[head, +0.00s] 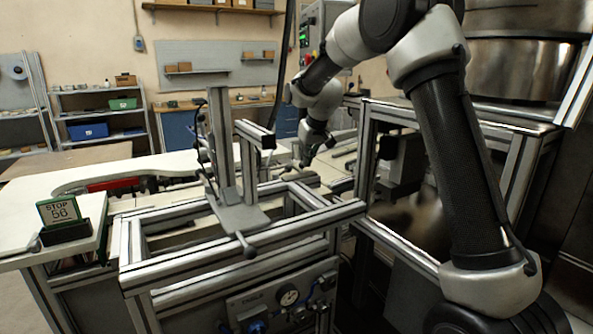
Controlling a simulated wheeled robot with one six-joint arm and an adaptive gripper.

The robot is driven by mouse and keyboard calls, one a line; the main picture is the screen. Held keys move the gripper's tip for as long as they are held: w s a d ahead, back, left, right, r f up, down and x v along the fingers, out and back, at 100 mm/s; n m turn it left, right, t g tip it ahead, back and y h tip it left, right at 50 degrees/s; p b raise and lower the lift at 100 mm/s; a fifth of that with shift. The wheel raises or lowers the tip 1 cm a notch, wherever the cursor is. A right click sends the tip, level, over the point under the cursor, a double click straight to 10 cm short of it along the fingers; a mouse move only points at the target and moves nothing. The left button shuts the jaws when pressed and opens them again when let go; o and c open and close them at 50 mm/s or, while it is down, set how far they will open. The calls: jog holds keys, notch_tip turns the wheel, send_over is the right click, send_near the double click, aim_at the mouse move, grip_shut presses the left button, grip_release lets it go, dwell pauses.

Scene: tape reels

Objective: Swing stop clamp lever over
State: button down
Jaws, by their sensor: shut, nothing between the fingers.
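A dark lever with a round knob (246,243) sticks out toward the front from a flat grey plate (238,217) on the aluminium frame. I take it for the stop clamp lever; its pivot is hard to make out. A green-edged card reading "STOP 56" (58,211) stands in a black holder at the left. My gripper (304,164) is small and far off, beyond the upright posts and to the right of the lever, clear of it. It is shut and empty. Its fingertips are hard to make out against the table.
Grey upright posts (222,140) rise behind the plate, between the lever and my gripper. The aluminium frame (165,283) carries a panel with a gauge (289,297) below. A taller frame (362,160) stands right. Large metal drums (520,65) are at upper right. Shelves line the back wall.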

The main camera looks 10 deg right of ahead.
aim_at(290, 169)
jog(key=x, duration=1)
jog(key=shift+w+f, duration=0.25)
jog(key=shift+w+a+r, duration=0.2)
jog(key=shift+w, duration=0.4)
jog(key=shift+w+a+r, duration=0.15)
jog(key=shift+w+r, duration=0.1)
jog(key=shift+w, duration=0.35)
jog(key=shift+w+a+r, duration=0.1)
jog(key=shift+w+r, duration=0.05)
jog(key=shift+w, duration=0.4)
jog(key=shift+w+a+n, duration=0.1)
jog(key=shift+w+n, duration=0.25)
jog(key=shift+n, duration=0.25)
jog(key=shift+w+n+y, duration=0.2)
jog(key=shift+n+y, duration=0.1)
jog(key=n, duration=0.1)
jog(key=w+n+g+y, duration=0.1)
jog(key=n, duration=0.1)
jog(key=shift+w+a, duration=0.35)
jog(key=shift+a, duration=0.05)
jog(key=w+a+n, duration=0.1)
jog(key=n, duration=0.1)
jog(key=w+a+n+g+y, duration=0.1)
jog(key=n, duration=0.1)
jog(key=shift+n+y, duration=0.3)
jog(key=shift+w+a, duration=0.1)
jog(key=shift+a, duration=0.4)
